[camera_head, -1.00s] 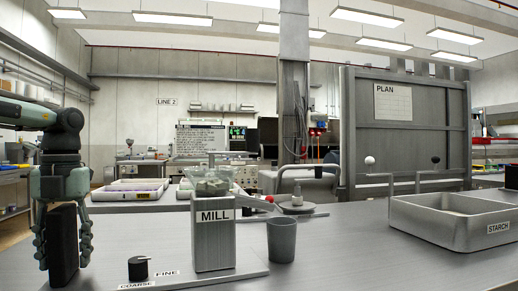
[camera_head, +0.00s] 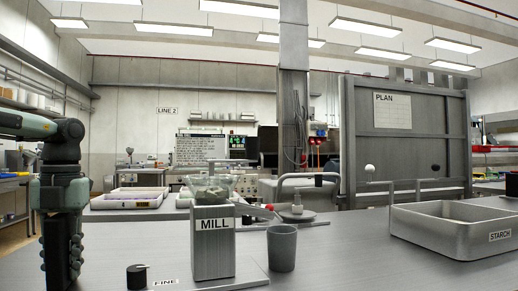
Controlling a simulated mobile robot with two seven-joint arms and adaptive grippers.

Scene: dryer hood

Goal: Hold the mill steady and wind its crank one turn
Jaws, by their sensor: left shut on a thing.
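The mill (camera_head: 212,251) is a grey upright box labelled MILL on a flat base plate, with a clear hopper of pale lumps (camera_head: 212,188) on top. A red knob (camera_head: 269,207) on a thin rod shows at its right side. My left gripper (camera_head: 62,258) is at the far left, pointing down, well apart from the mill. It is shut on a dark upright block (camera_head: 56,266), partly hidden by the fingers. My right gripper is not in view.
A grey cup (camera_head: 282,248) stands just right of the mill. A black dial (camera_head: 137,277) beside a FINE label is in front. A metal tray marked STARCH (camera_head: 462,239) is at right. A round dish (camera_head: 297,215) with a bent bar stands behind. Table is clear between cup and tray.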

